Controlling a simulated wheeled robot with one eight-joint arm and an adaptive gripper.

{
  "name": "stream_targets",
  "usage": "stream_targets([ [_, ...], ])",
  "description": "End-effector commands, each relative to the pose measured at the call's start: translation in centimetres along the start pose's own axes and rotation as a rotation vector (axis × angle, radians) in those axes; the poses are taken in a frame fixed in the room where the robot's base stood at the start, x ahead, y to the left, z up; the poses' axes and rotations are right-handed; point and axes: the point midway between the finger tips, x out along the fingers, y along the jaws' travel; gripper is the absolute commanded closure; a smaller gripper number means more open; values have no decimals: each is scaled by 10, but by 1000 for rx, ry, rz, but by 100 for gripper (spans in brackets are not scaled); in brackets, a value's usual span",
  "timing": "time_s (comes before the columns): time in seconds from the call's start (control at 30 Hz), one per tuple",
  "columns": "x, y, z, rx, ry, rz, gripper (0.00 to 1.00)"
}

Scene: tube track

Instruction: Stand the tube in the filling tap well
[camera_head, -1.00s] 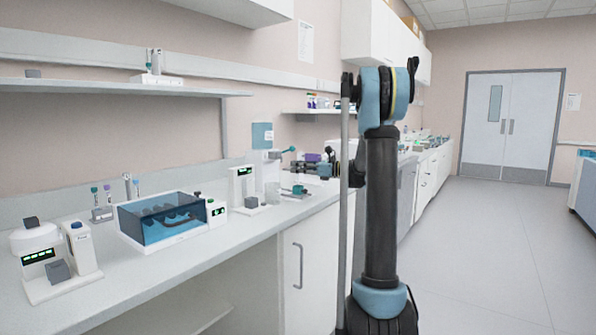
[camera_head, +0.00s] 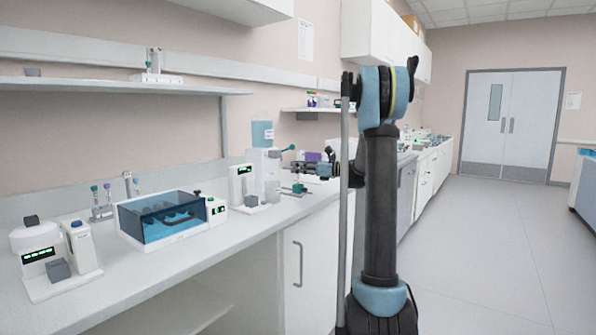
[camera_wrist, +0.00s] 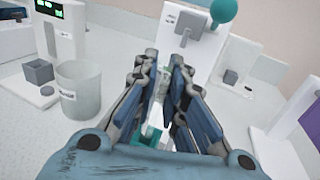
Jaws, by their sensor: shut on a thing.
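The filling tap (camera_head: 265,165) is a white stand with a teal ball-ended lever on the bench. In the wrist view the tap (camera_wrist: 203,45) rises just beyond my fingers, its teal ball at the top. A teal piece (camera_wrist: 150,137), seemingly its well, shows low between the fingers. It also shows in the head view (camera_head: 298,188). My gripper (camera_wrist: 165,72) is shut on a pale, clear tube (camera_wrist: 165,88), mostly hidden by the fingers. In the head view my gripper (camera_head: 288,168) is just above the teal piece. I cannot tell whether the tube touches the well.
A white beaker (camera_wrist: 79,88) and a device with a green display (camera_wrist: 62,25) stand left of my gripper. A purple object (camera_wrist: 305,125) is at the right. Farther left are a blue-lidded bath (camera_head: 162,220) and a small tube rack (camera_head: 103,212).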

Motion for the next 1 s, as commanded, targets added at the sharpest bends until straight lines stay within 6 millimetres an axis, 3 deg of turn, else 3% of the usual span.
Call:
stream_targets([
  [1.0,0,0,-14,0,0,0,99],
])
